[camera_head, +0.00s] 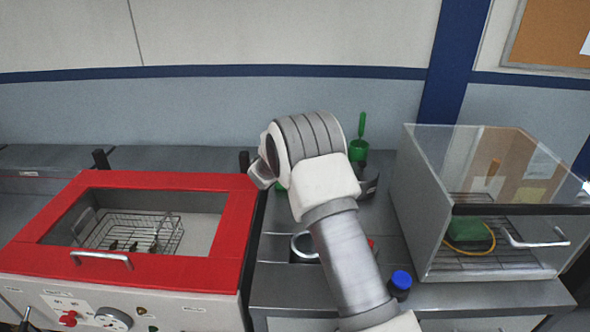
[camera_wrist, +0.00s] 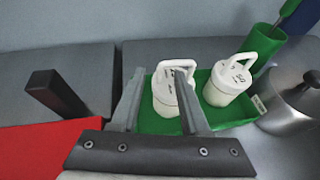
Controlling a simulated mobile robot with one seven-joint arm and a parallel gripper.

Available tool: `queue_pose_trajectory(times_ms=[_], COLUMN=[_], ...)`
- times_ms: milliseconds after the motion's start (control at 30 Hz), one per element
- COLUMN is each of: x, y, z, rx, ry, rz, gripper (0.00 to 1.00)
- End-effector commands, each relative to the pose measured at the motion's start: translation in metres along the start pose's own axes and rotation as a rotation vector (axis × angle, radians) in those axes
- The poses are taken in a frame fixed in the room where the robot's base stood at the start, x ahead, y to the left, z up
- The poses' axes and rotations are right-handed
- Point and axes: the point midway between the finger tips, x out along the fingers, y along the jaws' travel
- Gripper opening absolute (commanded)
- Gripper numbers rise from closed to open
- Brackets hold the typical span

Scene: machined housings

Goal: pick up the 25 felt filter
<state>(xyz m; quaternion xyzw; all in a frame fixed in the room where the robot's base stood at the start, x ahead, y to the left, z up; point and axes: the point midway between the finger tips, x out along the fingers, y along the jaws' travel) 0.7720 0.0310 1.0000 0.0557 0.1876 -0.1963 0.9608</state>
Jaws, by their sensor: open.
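Two white filters with loop handles stand in a green tray (camera_wrist: 150,122) in the wrist view. The left filter (camera_wrist: 166,98) is between the fingers of my gripper (camera_wrist: 159,76), nearer the right finger. The right filter (camera_wrist: 227,84) stands beside it, outside the fingers. Both bear small dark markings that I cannot read surely, so I cannot tell which is the 25. My gripper is open, and I cannot tell whether a finger touches the left filter. In the head view my arm hides the filters and most of the tray.
A green cup (camera_wrist: 262,44) and a lidded metal pot (camera_wrist: 297,98) stand right of the tray. A red-topped machine (camera_head: 150,277) with a wire basket (camera_head: 130,232) is at left. A clear-fronted cabinet (camera_head: 421,195) and a blue-capped bottle (camera_head: 400,284) are at right.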

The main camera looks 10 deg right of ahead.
Motion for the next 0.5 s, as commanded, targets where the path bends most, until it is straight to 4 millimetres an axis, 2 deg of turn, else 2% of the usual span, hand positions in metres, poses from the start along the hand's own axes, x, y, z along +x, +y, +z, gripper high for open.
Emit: queue_pose_trajectory(times_ms=[200, 267, 467, 500], x=[0.0007, 0.0006, 0.0005, 0.0004], y=[0.0004, 0.0004, 0.0004, 0.0004], z=[-0.0001, -0.0001, -0.0001, -0.0001], rx=[0.000, 0.000, 0.000, 0.000], ry=[0.000, 0.000, 0.000, 0.000], rz=[0.001, 0.001, 0.001, 0.001], gripper=[0.45, 0.36, 0.00, 0.00])
